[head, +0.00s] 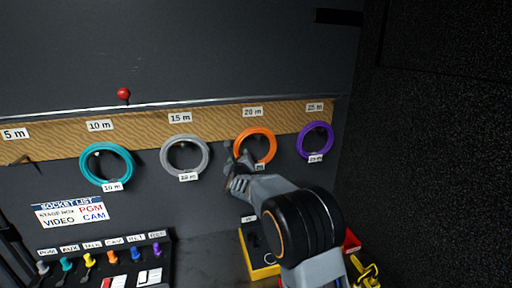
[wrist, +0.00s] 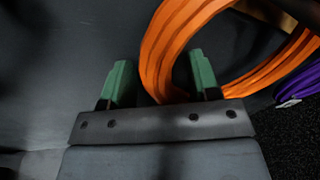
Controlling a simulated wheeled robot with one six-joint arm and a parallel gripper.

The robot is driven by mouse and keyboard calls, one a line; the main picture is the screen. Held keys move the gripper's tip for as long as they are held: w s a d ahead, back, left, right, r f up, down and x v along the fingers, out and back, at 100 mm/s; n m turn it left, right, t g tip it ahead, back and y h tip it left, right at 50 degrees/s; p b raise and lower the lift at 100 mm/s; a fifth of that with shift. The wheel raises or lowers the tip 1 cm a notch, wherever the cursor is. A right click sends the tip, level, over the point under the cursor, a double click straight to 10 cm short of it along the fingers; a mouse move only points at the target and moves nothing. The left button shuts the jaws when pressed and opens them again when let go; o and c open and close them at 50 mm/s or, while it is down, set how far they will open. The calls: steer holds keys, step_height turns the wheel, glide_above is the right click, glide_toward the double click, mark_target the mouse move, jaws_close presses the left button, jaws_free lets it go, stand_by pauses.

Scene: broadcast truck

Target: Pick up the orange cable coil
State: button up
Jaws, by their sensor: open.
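The orange cable coil (head: 270,134) hangs on the wooden board under the 20 m label, with a small white tag at its lower edge. My gripper (head: 235,158) is at the coil's lower left side in the head view and hides a little of it. In the wrist view the orange coil (wrist: 158,45) fills the upper middle and right. My gripper (wrist: 158,80) is open there, with two green fingertips apart. The coil's left strands reach down between the fingertips, nearer the right one. I cannot tell whether either finger touches the coil.
A teal coil (head: 84,165) and a grey coil (head: 165,155) hang to the left. A purple coil (head: 329,141) hangs close on the right. A yellow-edged box (head: 262,272) and a socket panel (head: 128,268) are below. A dark wall (head: 430,150) stands at the right.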

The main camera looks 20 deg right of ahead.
jaws_close()
stand_by(0.4)
steer(key=shift+r, duration=0.2)
